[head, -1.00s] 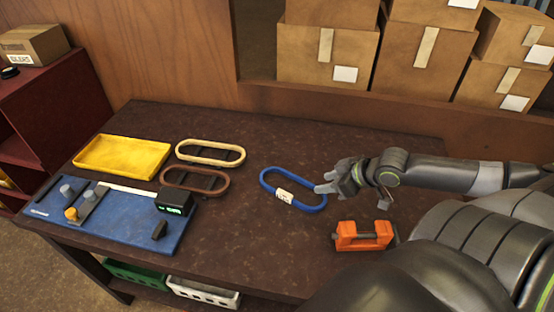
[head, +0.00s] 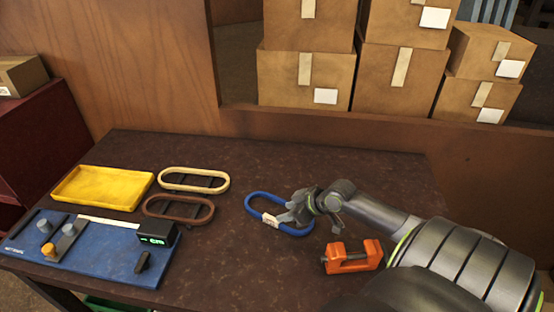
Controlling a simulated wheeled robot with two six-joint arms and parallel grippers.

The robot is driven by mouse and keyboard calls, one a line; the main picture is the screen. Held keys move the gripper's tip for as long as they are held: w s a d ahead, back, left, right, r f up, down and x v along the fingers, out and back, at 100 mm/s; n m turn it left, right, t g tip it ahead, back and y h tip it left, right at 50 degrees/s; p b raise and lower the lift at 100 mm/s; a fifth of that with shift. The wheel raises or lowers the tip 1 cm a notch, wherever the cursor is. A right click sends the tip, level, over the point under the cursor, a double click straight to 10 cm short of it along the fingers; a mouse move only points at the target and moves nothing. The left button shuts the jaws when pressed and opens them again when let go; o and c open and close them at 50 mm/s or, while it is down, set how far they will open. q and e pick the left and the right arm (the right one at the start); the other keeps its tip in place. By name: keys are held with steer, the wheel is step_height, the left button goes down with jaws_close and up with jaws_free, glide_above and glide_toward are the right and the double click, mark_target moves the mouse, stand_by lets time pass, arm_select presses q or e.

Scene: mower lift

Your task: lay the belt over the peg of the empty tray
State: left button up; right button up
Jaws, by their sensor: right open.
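A blue belt (head: 263,198), a long loop with a white label (head: 270,221), lies on the table right of centre. My right gripper (head: 284,215) is open, its fingers over the right part of the belt beside the label. I cannot tell whether they touch it. A yellow tray (head: 100,187) with a low rim lies empty at the left. No peg can be made out in it. A cream loop (head: 193,170) and a brown loop (head: 178,220) lie right of it, each around something dark. My left gripper is out of view.
A blue panel (head: 85,250) with knobs and a small lit display (head: 154,236) lies at the front left. An orange clamp (head: 352,256) stands just right of my gripper. Cardboard boxes (head: 305,78) stand behind the table. The back middle of the table is bare.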

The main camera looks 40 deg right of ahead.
mark_target(272, 217)
steer(key=shift+x, duration=0.9)
steer(key=shift+w+a+f+p, duration=0.25)
steer(key=shift+a+f+p, duration=0.05)
steer(key=shift+p, duration=0.05)
steer(key=x, duration=0.3)
steer(key=shift+a+p, duration=0.2)
steer(key=shift+p, duration=0.2)
steer(key=shift+w+a+f, duration=0.1)
steer(key=shift+w+f, duration=0.2)
steer(key=shift+f, duration=0.2)
jaws_close()
